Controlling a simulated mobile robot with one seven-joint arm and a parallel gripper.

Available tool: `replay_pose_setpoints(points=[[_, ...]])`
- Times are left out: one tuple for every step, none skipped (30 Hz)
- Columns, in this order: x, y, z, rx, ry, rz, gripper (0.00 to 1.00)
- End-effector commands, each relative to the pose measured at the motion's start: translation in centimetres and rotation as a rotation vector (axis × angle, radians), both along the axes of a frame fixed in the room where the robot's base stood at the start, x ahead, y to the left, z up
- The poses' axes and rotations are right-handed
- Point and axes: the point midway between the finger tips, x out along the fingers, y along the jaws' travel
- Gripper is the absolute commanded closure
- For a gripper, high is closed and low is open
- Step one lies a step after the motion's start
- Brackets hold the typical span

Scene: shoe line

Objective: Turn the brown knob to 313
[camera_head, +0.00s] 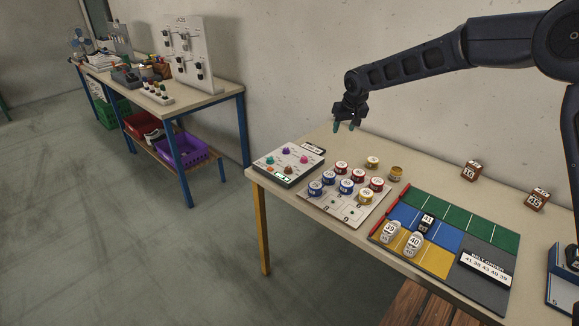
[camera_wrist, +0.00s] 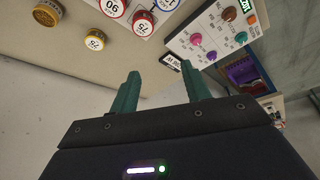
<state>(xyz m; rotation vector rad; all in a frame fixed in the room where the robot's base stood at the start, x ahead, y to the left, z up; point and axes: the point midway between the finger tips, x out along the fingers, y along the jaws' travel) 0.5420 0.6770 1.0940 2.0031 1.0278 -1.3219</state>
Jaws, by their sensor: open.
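The brown knob (camera_head: 288,170) is on the front part of a white control box (camera_head: 262,166) at the table's left end, near a small lit display (camera_head: 282,176) whose digits I cannot read. The brown knob also shows at the top of the wrist view (camera_wrist: 229,14), among pink, purple and teal knobs. My gripper (camera_head: 347,126) is above the back of the table, to the right of and higher than the box. In the wrist view its two green fingers (camera_wrist: 160,72) are apart with nothing between them. It does not touch the knob.
A board (camera_head: 345,211) with several red, blue and yellow numbered tins stands right of the box. Two loose tins (camera_head: 372,162) are near the wall. A coloured mat (camera_head: 470,232) with numbered items lies further right. Another table (camera_head: 215,95) is at the back left.

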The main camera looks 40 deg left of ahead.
Motion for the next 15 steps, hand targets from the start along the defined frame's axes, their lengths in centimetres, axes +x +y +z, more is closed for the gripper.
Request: replay_pose_setpoints(points=[[-1.7, 2.4, -1.7, 0.003, 0.010, 0.026, 0.53], [-2.6, 3.6, -2.6, 0.005, 0.015, 0.038, 0.53], [-3.8, 5.2, -3.7, 0.009, 0.020, 0.054, 0.53], [-4.6, 6.3, -4.4, 0.011, 0.024, 0.065, 0.53], [-5.5, 7.3, -5.2, 0.014, 0.028, 0.076, 0.53], [-6.6, 8.6, -6.2, 0.016, 0.034, 0.088, 0.53], [-7.4, 9.5, -6.8, 0.019, 0.037, 0.097, 0.53], [-8.1, 10.2, -7.5, 0.021, 0.041, 0.106, 0.53], [-9.0, 11.1, -8.2, 0.023, 0.046, 0.114, 0.53], [-9.5, 11.7, -8.7, 0.025, 0.048, 0.121, 0.53], [-10.1, 12.1, -9.1, 0.026, 0.050, 0.126, 0.53], [-10.6, 12.6, -9.5, 0.029, 0.052, 0.131, 0.53], [-10.9, 12.9, -9.8, 0.029, 0.053, 0.133, 0.53], [-11.1, 13.2, -10.0, 0.030, 0.054, 0.135, 0.53], [-11.3, 13.4, -10.2, 0.031, 0.055, 0.138, 0.53]])
